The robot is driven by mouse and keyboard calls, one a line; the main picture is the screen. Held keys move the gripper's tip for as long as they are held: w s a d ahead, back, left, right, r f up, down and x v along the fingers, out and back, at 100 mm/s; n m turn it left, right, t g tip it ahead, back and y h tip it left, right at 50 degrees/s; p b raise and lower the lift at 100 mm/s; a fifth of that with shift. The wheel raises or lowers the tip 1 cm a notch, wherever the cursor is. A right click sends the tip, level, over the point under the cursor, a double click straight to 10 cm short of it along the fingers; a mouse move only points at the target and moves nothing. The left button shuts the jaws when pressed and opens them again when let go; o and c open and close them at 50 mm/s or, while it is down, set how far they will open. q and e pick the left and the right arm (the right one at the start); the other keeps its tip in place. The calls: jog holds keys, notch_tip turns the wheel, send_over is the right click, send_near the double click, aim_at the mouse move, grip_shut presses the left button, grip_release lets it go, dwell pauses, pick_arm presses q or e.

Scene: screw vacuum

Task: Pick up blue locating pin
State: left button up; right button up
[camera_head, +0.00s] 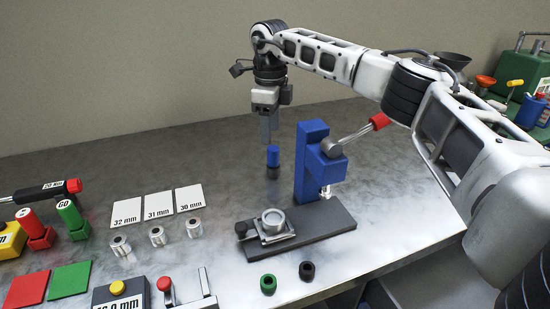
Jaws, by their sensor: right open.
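The blue locating pin (273,157) stands upright on the metal table, left of the blue press; its top is blue and its lower part is darker. My right gripper (268,138) points down from above, just over the pin's top or slightly behind it; I cannot tell if they touch. The gripper's grey fingers look close together in this view, seen nearly side-on. It is open and holds nothing that I can see. My left gripper is not in view.
The blue press (312,165) with a red-tipped lever stands right of the pin on a dark base (330,225). White cards, metal rings and red and green gauges lie to the left. Green and black rings (268,284) sit in front. The table behind the pin is clear.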

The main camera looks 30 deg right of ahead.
aim_at(273, 148)
jog(key=f, duration=0.8)
jog(key=shift+s+d+p, duration=0.15)
jog(key=shift+s+p, duration=0.1)
jog(key=shift+p, duration=0.15)
jog(key=c, duration=1.1)
